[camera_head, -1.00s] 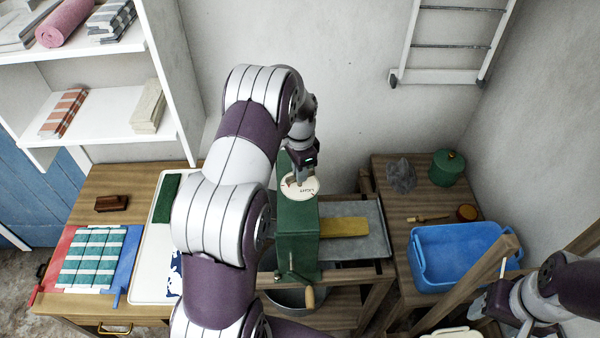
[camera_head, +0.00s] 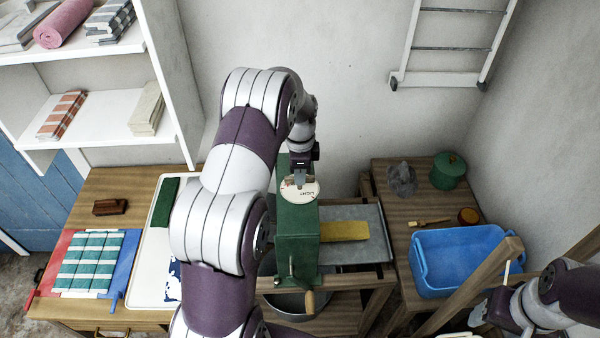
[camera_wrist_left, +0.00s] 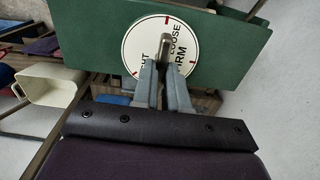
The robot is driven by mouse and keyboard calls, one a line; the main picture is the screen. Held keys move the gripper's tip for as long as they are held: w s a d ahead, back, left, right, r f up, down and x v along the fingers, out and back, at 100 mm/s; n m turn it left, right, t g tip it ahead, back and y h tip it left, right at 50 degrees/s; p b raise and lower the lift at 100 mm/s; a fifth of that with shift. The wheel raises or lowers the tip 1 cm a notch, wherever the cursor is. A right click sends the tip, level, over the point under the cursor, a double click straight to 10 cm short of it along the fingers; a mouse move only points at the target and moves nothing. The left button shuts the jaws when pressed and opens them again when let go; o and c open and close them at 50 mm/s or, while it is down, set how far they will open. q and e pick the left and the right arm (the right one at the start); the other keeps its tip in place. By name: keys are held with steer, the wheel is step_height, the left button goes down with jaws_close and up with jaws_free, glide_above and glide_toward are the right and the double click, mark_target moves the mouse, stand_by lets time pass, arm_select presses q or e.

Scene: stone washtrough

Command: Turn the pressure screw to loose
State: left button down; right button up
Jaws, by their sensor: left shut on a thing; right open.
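The pressure screw is on top of a green wringer (camera_head: 298,235), at a round white dial (camera_head: 303,190) with lettering and red marks. In the left wrist view the dial (camera_wrist_left: 143,50) shows LOOSE, FIRM and part of another word. A grey metal handle (camera_wrist_left: 164,43) stands at its middle, its visible end towards the red mark at the dial's top edge. My left gripper (camera_head: 299,182) is shut on this handle, and its fingers hide part of the dial. My right gripper (camera_head: 480,309) is open and empty at the lower right, away from the wringer.
A grey tray with a yellow cloth (camera_head: 343,231) adjoins the wringer's right side. A blue tub (camera_head: 460,262), a green pot (camera_head: 448,170) and a brush (camera_head: 428,221) are further right. Folded striped cloth (camera_head: 92,262) lies left. My left arm hides part of the white board.

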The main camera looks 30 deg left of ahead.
arm_select(q)
steer(key=c, duration=1.2)
jaws_free()
steer(key=shift+o, duration=0.2)
steer(key=shift+r, duration=0.2)
step_height(320, 180, up, 5)
steer(key=shift+r+b, duration=0.2)
steer(key=shift+b, duration=0.75)
step_height(320, 180, up, 7)
steer(key=p, duration=0.5)
steer(key=shift+p, duration=0.35)
